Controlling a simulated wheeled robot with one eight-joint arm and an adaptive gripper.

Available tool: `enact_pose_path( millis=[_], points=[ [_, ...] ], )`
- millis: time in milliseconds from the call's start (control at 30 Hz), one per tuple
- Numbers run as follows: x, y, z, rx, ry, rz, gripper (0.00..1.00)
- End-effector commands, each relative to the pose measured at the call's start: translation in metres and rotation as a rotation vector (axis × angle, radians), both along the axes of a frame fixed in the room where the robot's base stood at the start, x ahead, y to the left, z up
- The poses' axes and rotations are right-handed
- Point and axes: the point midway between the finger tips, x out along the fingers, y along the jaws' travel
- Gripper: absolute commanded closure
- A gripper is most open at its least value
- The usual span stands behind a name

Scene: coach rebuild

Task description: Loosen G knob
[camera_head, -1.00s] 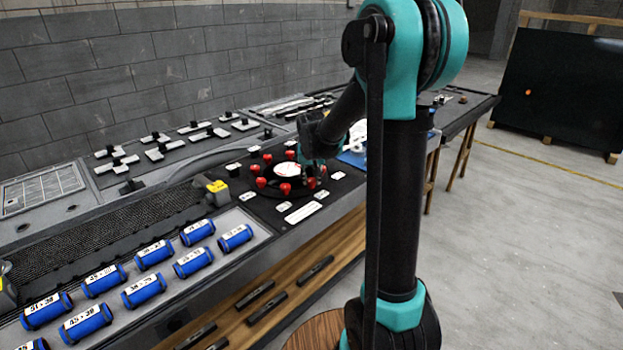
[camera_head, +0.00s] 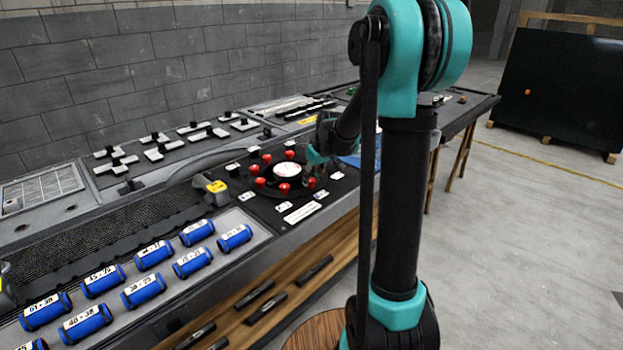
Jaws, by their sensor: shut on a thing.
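My gripper (camera_head: 316,173) reaches down at the right side of the ring and is shut on a red knob (camera_head: 311,183) there. The fingers partly hide this knob.
Several blue labelled cylinders (camera_head: 155,255) lie at the front left of the bench. A grey block with a yellow label (camera_head: 217,187) stands left of the panel. White and black fittings (camera_head: 165,152) are behind. A grey wall backs the bench.

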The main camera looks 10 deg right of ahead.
Motion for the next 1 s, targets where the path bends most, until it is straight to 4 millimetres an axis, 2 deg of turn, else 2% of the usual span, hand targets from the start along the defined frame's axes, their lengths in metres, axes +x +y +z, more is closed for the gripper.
enact_pose_path(
  millis=[700, 1000],
  points=[
    [0.0038, -0.0032, 0.0001, 0.0, 0.0, 0.668, 0.99],
    [0.0049, -0.0037, 0.0, -0.001, -0.001, 0.872, 0.99]
  ],
)
